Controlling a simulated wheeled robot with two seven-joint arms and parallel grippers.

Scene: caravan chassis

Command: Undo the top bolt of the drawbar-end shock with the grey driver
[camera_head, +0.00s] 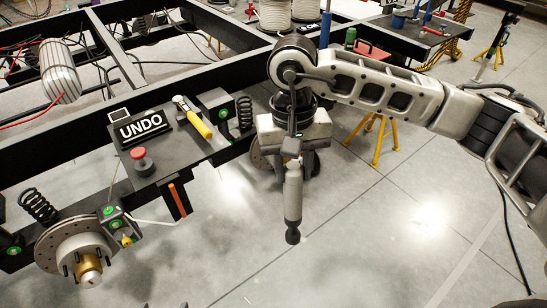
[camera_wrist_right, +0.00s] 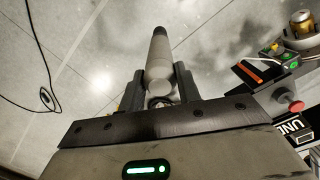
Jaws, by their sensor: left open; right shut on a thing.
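My right gripper (camera_head: 293,150) is shut on the grey driver (camera_head: 293,195), which hangs nearly upright with its dark tip down, over open floor. In the right wrist view the driver (camera_wrist_right: 158,65) sits between the two fingers, pointing away. Dark tips at the bottom edge of the head view look like my open left gripper (camera_head: 165,304); the rest is out of frame. Green-marked fittings show by the near brake disc (camera_head: 72,243) and at a farther bracket (camera_head: 225,113) beside a coil spring (camera_head: 245,113). I cannot tell which belongs to the drawbar-end shock. The driver touches neither.
A dark shelf on the chassis rail carries an UNDO sign (camera_head: 141,126), a red button (camera_head: 141,160) and a yellow-handled tool (camera_head: 194,118). An orange bar (camera_head: 177,200) hangs below it. Yellow stands (camera_head: 376,140) are behind my right arm. The floor in front is clear.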

